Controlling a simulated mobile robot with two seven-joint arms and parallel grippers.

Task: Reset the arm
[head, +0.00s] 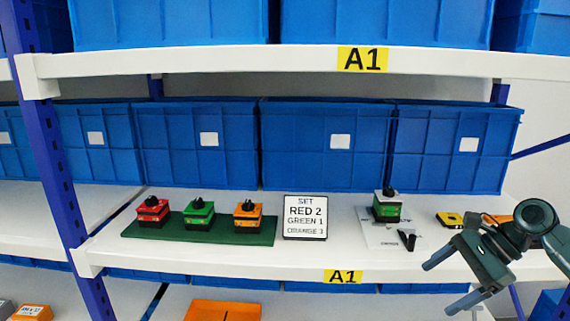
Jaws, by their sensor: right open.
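My right gripper (438,287) is open and empty at the lower right, in front of the shelf's front edge, its fingers pointing left. My left gripper is out of view. On the shelf, a red switch (152,210), a green switch (199,214) and an orange switch (248,215), each with a black knob, stand in a row on a dark green board (222,237). A white sign (305,217) beside them reads SET, RED 2, GREEN 1, ORANGE 3. Another green switch with a grey top (387,206) stands on a white plate (378,239). Knob settings are too small to read.
Blue bins (325,144) line the back of the white shelf (300,256). A yellow item (449,219) lies right of the plate, with an orange item (497,218) partly hidden by my right arm. A blue post (62,180) stands at the left. Another shelf hangs above.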

